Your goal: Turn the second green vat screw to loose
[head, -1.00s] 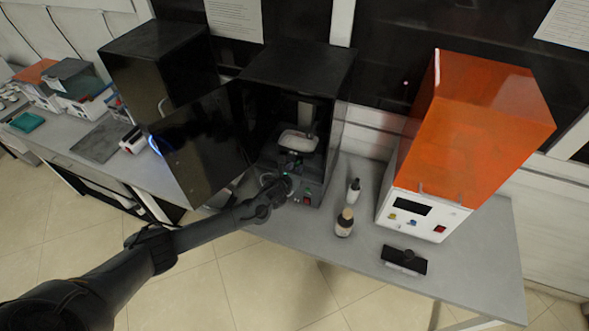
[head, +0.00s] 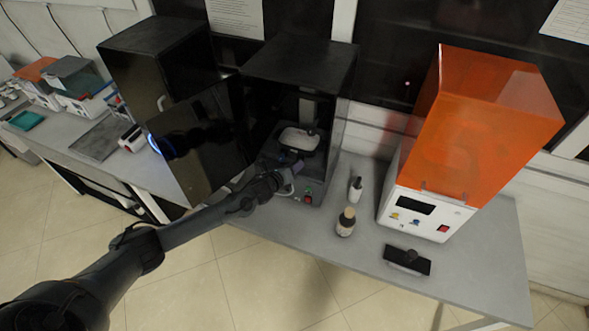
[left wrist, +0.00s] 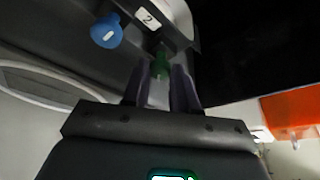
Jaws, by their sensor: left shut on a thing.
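The green vat screw (left wrist: 160,66) sits just under a white label marked 2 (left wrist: 148,18) in the left wrist view. My left gripper (left wrist: 161,84) is shut on it, with one dark finger on each side. In the head view the left gripper (head: 281,166) reaches into the open black printer (head: 338,115), and the screw is hidden there. A blue knob (left wrist: 106,30) stands to the left of the green screw. The screw's turn angle cannot be told. My right gripper is not in view.
The printer's open black door (head: 205,140) stands close to the left of my arm.

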